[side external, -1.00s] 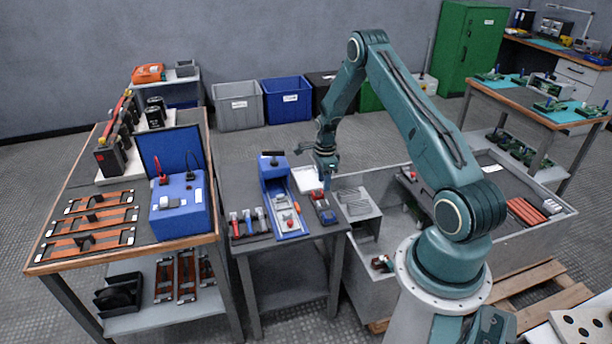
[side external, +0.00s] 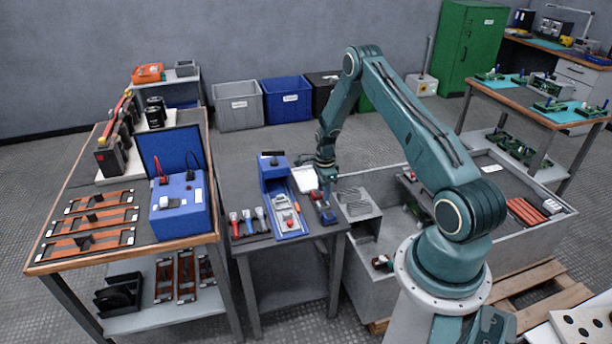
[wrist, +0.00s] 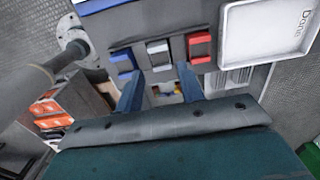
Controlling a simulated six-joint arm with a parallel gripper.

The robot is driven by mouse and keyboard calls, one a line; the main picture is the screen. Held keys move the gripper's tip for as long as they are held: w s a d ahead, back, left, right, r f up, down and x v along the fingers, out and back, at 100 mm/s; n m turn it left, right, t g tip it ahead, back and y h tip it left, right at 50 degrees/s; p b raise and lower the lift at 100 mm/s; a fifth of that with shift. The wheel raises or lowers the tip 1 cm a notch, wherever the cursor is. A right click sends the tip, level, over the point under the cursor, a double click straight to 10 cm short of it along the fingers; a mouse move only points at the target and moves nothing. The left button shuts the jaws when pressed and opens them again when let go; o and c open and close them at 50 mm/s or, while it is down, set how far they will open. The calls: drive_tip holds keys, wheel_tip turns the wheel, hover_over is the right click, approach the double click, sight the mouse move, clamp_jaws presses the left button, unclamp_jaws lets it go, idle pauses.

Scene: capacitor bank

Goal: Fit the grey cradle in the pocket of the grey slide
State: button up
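The grey cradle (wrist: 158,55) sits between a blue and a red cradle in a dark rack; at this size I cannot make it out in the side view. My gripper (wrist: 160,70) is open, with one blue finger towards each side of the grey cradle and nothing visibly held. In the side view my gripper (side external: 326,196) points down over the rack, hiding part of it. A blue fixture (side external: 268,185) stands left of it with a grey part (side external: 281,203) in its channel. I cannot tell whether this part is the grey slide; its pocket is not clear.
The blue cradle (wrist: 122,62) and red cradle (wrist: 200,47) are close beside my fingers. A white tray marked "Done" (wrist: 265,30) lies behind the rack. Three coloured handled pieces (side external: 247,222) lie left of the fixture. A grey bin (side external: 380,270) adjoins the table's right.

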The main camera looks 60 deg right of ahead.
sight(323, 204)
drive_tip(key=shift+f, duration=2.4)
drive_tip(key=c, duration=0.7)
drive_tip(key=shift+r, duration=0.2)
drive_tip(key=shift+r, duration=3.3)
